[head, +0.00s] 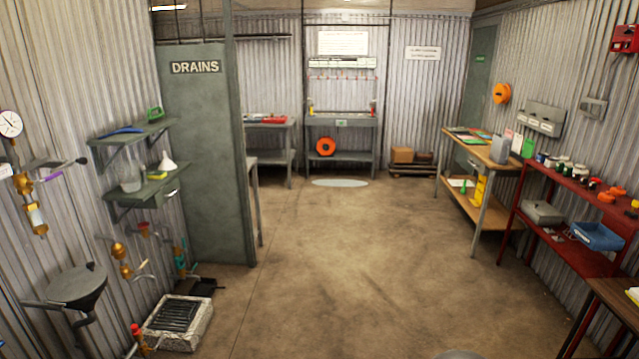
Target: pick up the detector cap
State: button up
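I cannot pick out the detector cap with certainty. Small orange round pieces (607,196) sit on the top of the red shelf unit (562,184) at the right, among several small red, white and dark items; they are too small to tell whether one is the cap. My gripper is not in view, so its state does not show.
A wooden workbench (483,151) stands behind the red shelf unit. A blue bin (598,236) is on a lower shelf. A grey partition marked DRAINS (196,150) and a grated drain box (177,319) are at the left. The middle floor (350,250) is clear.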

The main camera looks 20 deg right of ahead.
aim_at(607, 198)
jog(key=i+l+z, duration=0.15)
jog(key=i+z, duration=0.15)
jog(key=i, duration=0.2)
jog(key=i+z, duration=0.3)
jog(key=i, duration=0.25)
jog(key=i+j+z, duration=0.1)
jog(key=i+z, duration=0.2)
jog(key=i, duration=0.2)
jog(key=i+j+z, duration=0.3)
jog(key=i, duration=0.2)
jog(key=i+l+z, duration=0.4)
jog(key=i, duration=0.25)
jog(key=i+z, duration=0.4)
jog(key=i, duration=0.3)
jog(key=i+j+z, duration=0.15)
jog(key=i+z, duration=0.25)
jog(key=i, duration=0.3)
jog(key=i+l+u, duration=0.2)
jog(key=i+l, duration=0.25)
jog(key=i, duration=0.25)
jog(key=i+l+u, duration=0.2)
jog(key=i+l, duration=0.3)
jog(key=i, duration=0.15)
